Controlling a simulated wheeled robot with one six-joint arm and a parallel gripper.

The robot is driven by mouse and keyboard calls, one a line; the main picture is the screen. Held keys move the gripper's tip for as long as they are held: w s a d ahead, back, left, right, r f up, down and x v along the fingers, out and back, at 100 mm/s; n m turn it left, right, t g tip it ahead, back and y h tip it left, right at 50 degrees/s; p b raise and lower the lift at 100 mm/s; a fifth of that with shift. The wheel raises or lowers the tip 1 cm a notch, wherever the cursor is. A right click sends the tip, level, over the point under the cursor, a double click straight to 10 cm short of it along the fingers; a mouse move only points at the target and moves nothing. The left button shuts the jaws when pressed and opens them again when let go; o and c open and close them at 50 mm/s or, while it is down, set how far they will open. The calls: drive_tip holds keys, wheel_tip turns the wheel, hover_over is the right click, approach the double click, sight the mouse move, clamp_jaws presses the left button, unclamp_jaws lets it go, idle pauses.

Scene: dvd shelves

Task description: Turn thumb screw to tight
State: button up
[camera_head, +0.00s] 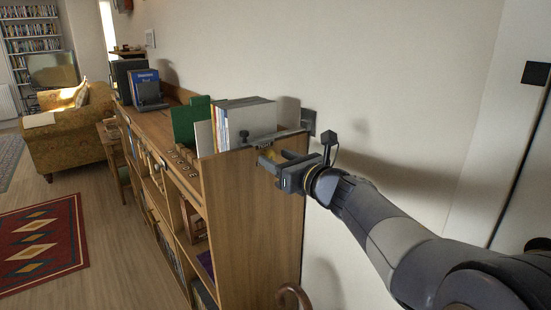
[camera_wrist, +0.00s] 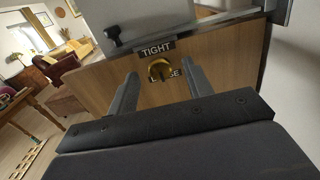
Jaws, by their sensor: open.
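The thumb screw is a brass-coloured knob (camera_wrist: 160,69) on the wooden end panel of the shelf unit. In the wrist view it sits just below a dark label reading TIGHT (camera_wrist: 157,50). A second label (camera_wrist: 172,73), partly hidden behind the knob, shows letters ending in SE. My gripper (camera_wrist: 158,88) is open, with one finger on each side of the knob in the picture. I cannot tell whether either finger touches it. In the head view my gripper (camera_head: 265,160) is at the top of the end panel, and the knob is mostly hidden there.
The wooden shelf unit (camera_head: 245,220) carries upright books (camera_head: 248,118) and a green bookend (camera_head: 188,122) on top. A metal bracket with a small black knob (camera_wrist: 113,35) runs along its top edge. The wall (camera_head: 390,80) is close on the right. Open floor lies left.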

drive_tip(key=shift+w+a, duration=0.4)
drive_tip(key=shift+w, duration=0.2)
drive_tip(key=shift+c, duration=0.3)
drive_tip(key=c, duration=0.9)
